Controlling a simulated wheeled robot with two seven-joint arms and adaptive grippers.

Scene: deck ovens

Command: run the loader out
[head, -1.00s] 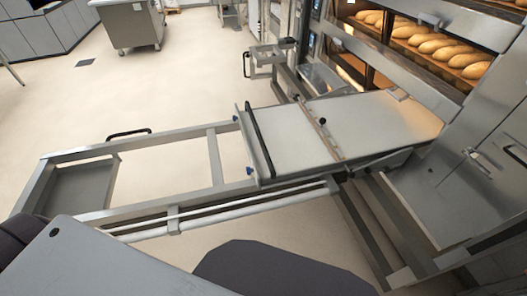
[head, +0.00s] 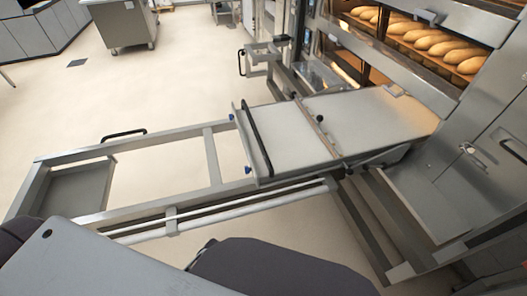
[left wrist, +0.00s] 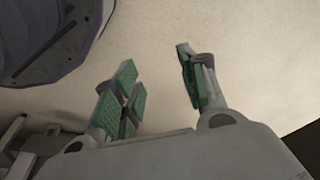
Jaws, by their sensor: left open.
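The loader is a steel frame (head: 140,212) with a pale flat belt deck (head: 290,132). Its deck lies toward the oven (head: 470,95) at the right, and the frame's long rails stretch to the left. A dark bar (head: 257,137) crosses the deck's left end. A black handle (head: 124,135) sits on the frame's far rail. In the left wrist view, my left gripper (left wrist: 160,95) is open and empty, with its green-padded fingers apart above the pale floor. Neither gripper shows in the head view.
Baked loaves (head: 430,42) lie in an oven chamber at the upper right. A steel cabinet on casters (head: 122,24) stands at the back. The pale floor (head: 150,85) behind the loader is clear. My own grey body fills the bottom left.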

